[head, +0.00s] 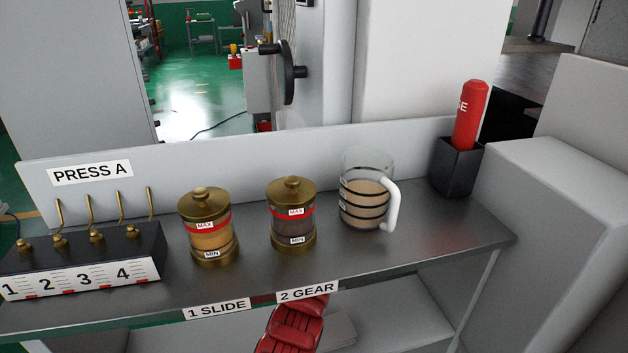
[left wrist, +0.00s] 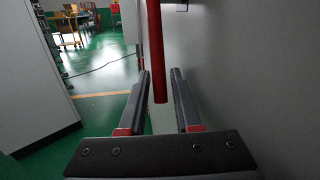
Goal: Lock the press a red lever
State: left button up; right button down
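In the left wrist view a red lever (left wrist: 155,50) comes down from the top edge as a straight round bar. Its lower end lies in the gap between the fingers of my left gripper (left wrist: 161,74), seen from the wrist. The gripper is open, with dark fingers on either side of the bar. I see no finger clearly touching it, and the depth between them is hard to tell. The lever's upper end is out of frame. Neither gripper shows in the head view, and my right gripper is not in view.
A grey wall (left wrist: 240,70) runs close on the right in the left wrist view. The head view shows a metal shelf (head: 345,265) labelled PRESS A, with two brass pots (head: 208,228) (head: 292,216), a jug (head: 366,192), a red bottle (head: 470,115) and a numbered block (head: 85,262).

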pick_arm(q)
grip_shut()
dwell(1.4)
